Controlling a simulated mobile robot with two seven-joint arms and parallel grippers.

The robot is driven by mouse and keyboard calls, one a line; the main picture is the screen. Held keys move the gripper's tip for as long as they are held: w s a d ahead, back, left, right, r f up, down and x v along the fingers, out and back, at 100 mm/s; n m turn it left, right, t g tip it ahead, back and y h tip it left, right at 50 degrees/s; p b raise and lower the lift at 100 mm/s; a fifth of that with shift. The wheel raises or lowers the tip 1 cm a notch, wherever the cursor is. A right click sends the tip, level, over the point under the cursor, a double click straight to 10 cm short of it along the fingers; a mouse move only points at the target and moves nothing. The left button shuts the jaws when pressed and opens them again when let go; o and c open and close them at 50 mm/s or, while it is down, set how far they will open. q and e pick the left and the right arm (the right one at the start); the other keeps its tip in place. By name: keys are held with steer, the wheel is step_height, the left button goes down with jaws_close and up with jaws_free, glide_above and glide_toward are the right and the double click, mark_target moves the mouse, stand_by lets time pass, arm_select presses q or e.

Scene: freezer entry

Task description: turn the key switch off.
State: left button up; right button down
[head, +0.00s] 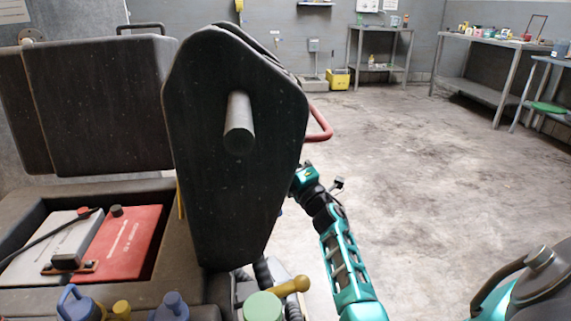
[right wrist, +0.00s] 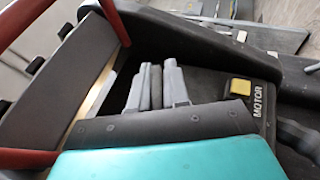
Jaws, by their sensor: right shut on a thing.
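In the head view my teal right arm reaches up behind a tall dark upright part (head: 235,185) of the truck, which hides the hand's working end. In the right wrist view the grey fingers of my right gripper (right wrist: 156,70) are close together against the dark console (right wrist: 210,50). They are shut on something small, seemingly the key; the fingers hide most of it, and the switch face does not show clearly. A yellow button (right wrist: 240,88) with the label MOTOR (right wrist: 257,102) sits to the right of the fingers. My left gripper is not in view.
A red bar (head: 320,125) sticks out beyond the upright part; red bars also frame the wrist view's left side. Battery-like grey (head: 60,240) and red (head: 125,240) blocks and several coloured knobs are at lower left. Open concrete floor (head: 430,180) lies right, with benches behind.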

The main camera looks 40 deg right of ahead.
steer(key=shift+a+n+t+y+b, duration=0.1)
steer(key=shift+n+t+y+b, duration=0.2)
steer(key=shift+n+t+y, duration=0.5)
steer(key=c, duration=1.2)
jaws_free()
steer(key=shift+r, duration=0.1)
steer(key=p+v, duration=0.1)
steer(key=v, duration=1.2)
steer(key=shift+w+a, duration=0.1)
steer(key=shift+w, duration=0.05)
